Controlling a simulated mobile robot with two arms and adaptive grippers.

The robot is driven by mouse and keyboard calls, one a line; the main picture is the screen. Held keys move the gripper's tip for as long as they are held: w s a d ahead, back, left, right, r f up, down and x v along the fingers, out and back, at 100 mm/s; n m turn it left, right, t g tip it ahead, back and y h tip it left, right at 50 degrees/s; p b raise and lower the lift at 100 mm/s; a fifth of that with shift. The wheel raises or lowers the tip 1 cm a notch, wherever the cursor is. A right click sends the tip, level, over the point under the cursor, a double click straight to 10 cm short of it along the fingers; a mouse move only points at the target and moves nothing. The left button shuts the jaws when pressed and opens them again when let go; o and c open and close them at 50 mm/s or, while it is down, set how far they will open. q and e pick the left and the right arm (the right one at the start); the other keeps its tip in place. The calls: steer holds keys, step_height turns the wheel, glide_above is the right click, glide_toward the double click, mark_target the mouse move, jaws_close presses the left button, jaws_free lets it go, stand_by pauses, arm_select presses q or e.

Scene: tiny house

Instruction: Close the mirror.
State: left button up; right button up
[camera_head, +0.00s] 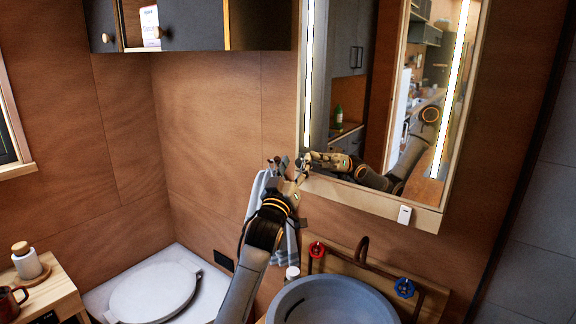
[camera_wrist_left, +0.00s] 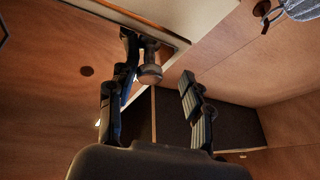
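The mirror (camera_head: 376,110) is a tall, wood-framed panel with two lit strips, on the wall right of centre in the head view. How far it stands open I cannot tell. My left gripper (camera_head: 290,170) is at its lower left corner, and its reflection shows in the glass. In the left wrist view the fingers of my left gripper (camera_wrist_left: 160,95) are spread apart. A small round knob (camera_wrist_left: 150,73) sits beside the left finger, near a wood-edged pale panel; whether they touch is unclear. Nothing is held. My right gripper is not in view.
A grey round basin (camera_head: 335,302) with red and blue taps stands below the mirror. A striped towel (camera_head: 257,190) hangs behind my left arm. A toilet (camera_head: 153,292) is at lower left, and a dark wall cabinet (camera_head: 192,25) is above.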

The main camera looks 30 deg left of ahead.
arm_select(q)
steer(key=shift+s+d+r, duration=0.1)
steer(key=shift+d, duration=0.5)
steer(key=shift+s, duration=0.15)
steer(key=shift+s+f, duration=0.25)
steer(key=shift+f, duration=0.05)
steer(key=v, duration=1.1)
steer(key=shift+s+r, duration=0.15)
steer(key=shift+r, duration=0.1)
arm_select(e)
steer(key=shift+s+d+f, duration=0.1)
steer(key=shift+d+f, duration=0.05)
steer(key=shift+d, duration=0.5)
